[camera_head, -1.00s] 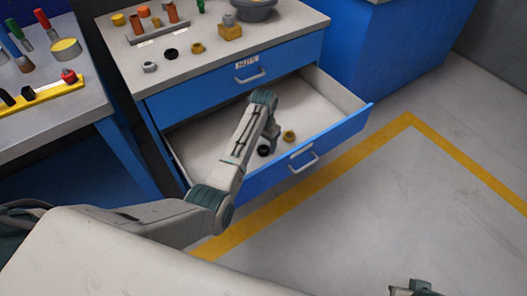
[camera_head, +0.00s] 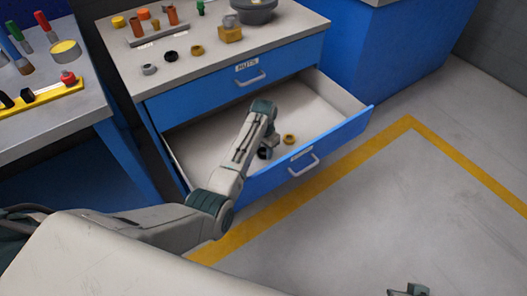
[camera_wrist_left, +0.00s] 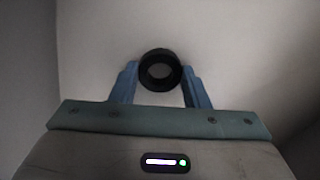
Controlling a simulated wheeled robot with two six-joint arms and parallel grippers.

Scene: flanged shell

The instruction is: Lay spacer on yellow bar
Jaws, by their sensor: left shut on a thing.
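A black ring (camera_wrist_left: 160,70), the likely spacer, is between the two blue fingers of my left gripper (camera_wrist_left: 160,82) in the left wrist view, touching them. In the head view my left gripper (camera_head: 268,147) reaches down into the open drawer, shut on this black ring (camera_head: 264,153), which is low near the drawer front and partly covered by the gripper. The yellow bar (camera_head: 58,90) lies on the left table, with black pieces and a red knob on it.
A gold ring (camera_head: 289,139) lies in the open drawer (camera_head: 325,100) beside the gripper. The left table (camera_head: 70,115) also holds screwdrivers and a yellow-topped can (camera_head: 65,50).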

